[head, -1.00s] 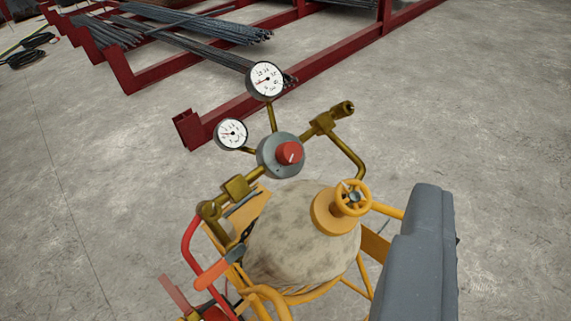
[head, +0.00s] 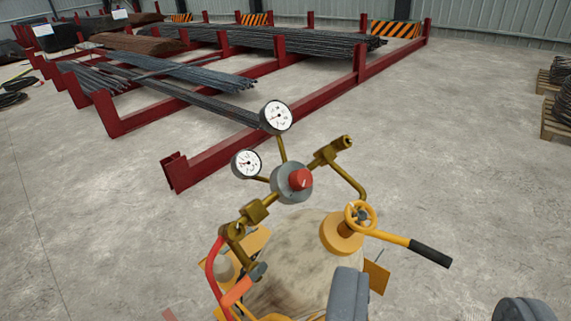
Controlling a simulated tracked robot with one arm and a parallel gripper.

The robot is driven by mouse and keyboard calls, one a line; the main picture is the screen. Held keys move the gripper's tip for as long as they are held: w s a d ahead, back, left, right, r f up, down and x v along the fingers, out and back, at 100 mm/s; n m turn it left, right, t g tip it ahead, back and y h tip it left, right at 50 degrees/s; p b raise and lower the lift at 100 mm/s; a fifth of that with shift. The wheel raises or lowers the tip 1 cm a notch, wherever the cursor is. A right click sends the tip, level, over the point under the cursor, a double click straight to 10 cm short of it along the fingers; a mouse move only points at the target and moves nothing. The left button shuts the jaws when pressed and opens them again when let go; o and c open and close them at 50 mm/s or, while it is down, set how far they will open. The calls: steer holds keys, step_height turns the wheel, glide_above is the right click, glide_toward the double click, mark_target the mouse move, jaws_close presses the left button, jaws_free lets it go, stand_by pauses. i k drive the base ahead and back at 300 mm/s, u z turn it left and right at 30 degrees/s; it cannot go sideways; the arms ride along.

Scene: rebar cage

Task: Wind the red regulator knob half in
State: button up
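The red regulator knob (head: 301,180) sits on the front of a round grey regulator body (head: 285,186). The body is mounted on brass fittings above a pale, mottled cylinder (head: 312,235). Two white round gauges, the upper one (head: 277,116) and the lower one (head: 247,163), stand behind and left of the knob. A yellow handwheel (head: 360,216) is to the lower right. My gripper (head: 436,300) shows as two grey fingers at the bottom edge, well apart, with nothing seen between them. It is below and right of the knob, clear of it. Most of the gripper is cut off.
A red hose (head: 212,268) and an orange torch-like handle (head: 237,291) hang at the left. A yellow bar with a black grip (head: 430,254) sticks out right. Red racks with rebar (head: 300,42) stand behind. Concrete floor is open to the right.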

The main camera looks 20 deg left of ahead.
mark_target(300, 180)
steer(key=u, duration=0.25)
steer(key=i, duration=0.85)
steer(key=u, duration=0.05)
